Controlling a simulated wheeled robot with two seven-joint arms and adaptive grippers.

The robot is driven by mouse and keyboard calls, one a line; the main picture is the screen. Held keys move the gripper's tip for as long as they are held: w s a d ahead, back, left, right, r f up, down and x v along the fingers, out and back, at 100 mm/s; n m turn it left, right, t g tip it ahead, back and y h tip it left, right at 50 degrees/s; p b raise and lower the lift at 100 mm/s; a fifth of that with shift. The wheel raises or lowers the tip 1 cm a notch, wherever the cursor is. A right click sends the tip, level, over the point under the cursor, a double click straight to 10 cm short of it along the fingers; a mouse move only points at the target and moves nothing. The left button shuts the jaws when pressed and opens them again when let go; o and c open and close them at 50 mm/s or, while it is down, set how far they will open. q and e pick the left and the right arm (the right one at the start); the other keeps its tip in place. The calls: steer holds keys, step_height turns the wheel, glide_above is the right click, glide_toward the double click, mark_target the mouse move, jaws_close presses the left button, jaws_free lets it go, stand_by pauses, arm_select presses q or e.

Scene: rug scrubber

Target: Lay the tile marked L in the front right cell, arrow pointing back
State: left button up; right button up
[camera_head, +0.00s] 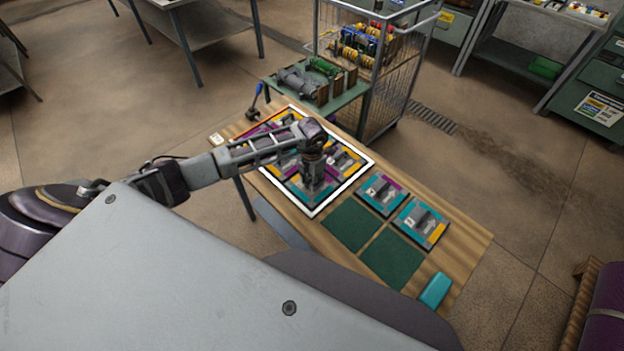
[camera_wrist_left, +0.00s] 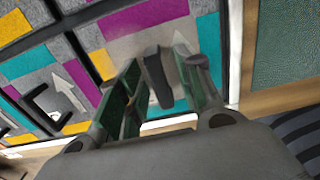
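A framed board (camera_head: 352,178) with a white rim lies on the wooden table and holds patterned tiles in purple, teal, yellow and grey. My left gripper (camera_head: 312,185) points down over the board's front right part. In the left wrist view my left gripper (camera_wrist_left: 158,95) has its fingers apart, with a dark upright block (camera_wrist_left: 158,75), seemingly a tile's handle, between them; contact is unclear. The tile below is partly hidden, and its letter is not readable. A neighbouring tile with a handle (camera_wrist_left: 45,105) shows a white arrow. My right gripper is out of view.
Right of the board lie two tiles with raised handles, a near-board one (camera_head: 380,194) and an outer one (camera_head: 422,222). Two bare green pads (camera_head: 350,222) (camera_head: 392,258) lie in front. A teal block (camera_head: 435,290) sits at the table's right front. A wire cart (camera_head: 385,80) stands behind.

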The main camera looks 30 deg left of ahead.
arm_select(q)
steer(key=shift+r, duration=0.2)
step_height(320, 180, up, 12)
steer(key=b, duration=0.2)
stand_by(0.7)
